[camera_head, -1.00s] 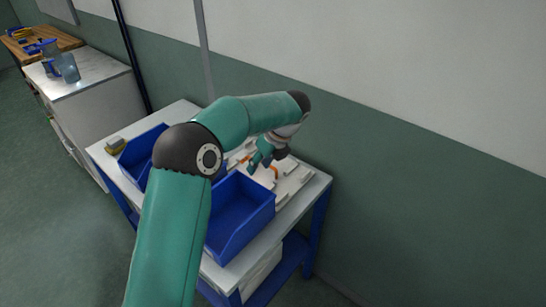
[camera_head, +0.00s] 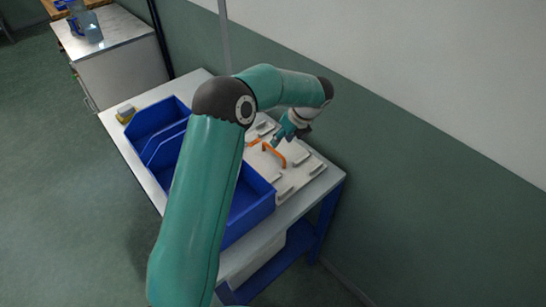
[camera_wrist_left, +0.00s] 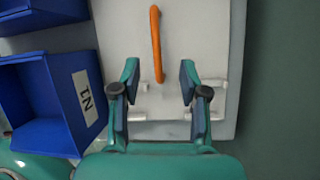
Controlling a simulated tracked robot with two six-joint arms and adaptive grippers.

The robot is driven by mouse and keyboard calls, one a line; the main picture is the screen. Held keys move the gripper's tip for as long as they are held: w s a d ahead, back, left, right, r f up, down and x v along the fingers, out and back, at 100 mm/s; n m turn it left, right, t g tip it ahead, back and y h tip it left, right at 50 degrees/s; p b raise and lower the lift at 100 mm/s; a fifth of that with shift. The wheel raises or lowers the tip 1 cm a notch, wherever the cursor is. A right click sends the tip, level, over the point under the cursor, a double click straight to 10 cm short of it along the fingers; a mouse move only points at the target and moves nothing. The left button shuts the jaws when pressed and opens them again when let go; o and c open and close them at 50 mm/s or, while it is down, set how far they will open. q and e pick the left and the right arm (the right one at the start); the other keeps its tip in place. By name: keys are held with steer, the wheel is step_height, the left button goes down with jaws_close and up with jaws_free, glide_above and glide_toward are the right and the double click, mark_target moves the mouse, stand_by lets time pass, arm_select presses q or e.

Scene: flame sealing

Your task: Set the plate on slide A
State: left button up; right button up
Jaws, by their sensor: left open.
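A pale plate-like panel (camera_head: 262,162) lies on the worktable and has an orange handle (camera_head: 279,152). In the left wrist view the pale panel (camera_wrist_left: 118,32) fills the middle, with the orange handle (camera_wrist_left: 156,45) standing lengthwise on it. My left gripper (camera_head: 284,134) is over the panel, by the handle. In the left wrist view its fingers (camera_wrist_left: 159,75) are open, with the handle's near end close to the gap between the fingertips. Nothing is held. Small pale blocks or rails sit along the panel. No slide label is readable. My right gripper is out of view.
A yellow-grey item (camera_head: 125,113) lies at the table's far left corner. The wall is close on the right.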

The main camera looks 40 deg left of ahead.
mark_target(273, 149)
arm_select(q)
steer(key=x, duration=0.3)
steer(key=p+x, duration=0.1)
steer(key=x, duration=0.3)
steer(key=shift+s+a+p, duration=0.2)
steer(key=shift+a+p, duration=0.1)
steer(key=shift+p, duration=0.05)
steer(key=shift+a+f, duration=0.15)
steer(key=shift+f, duration=0.3)
steer(key=shift+c, duration=0.2)
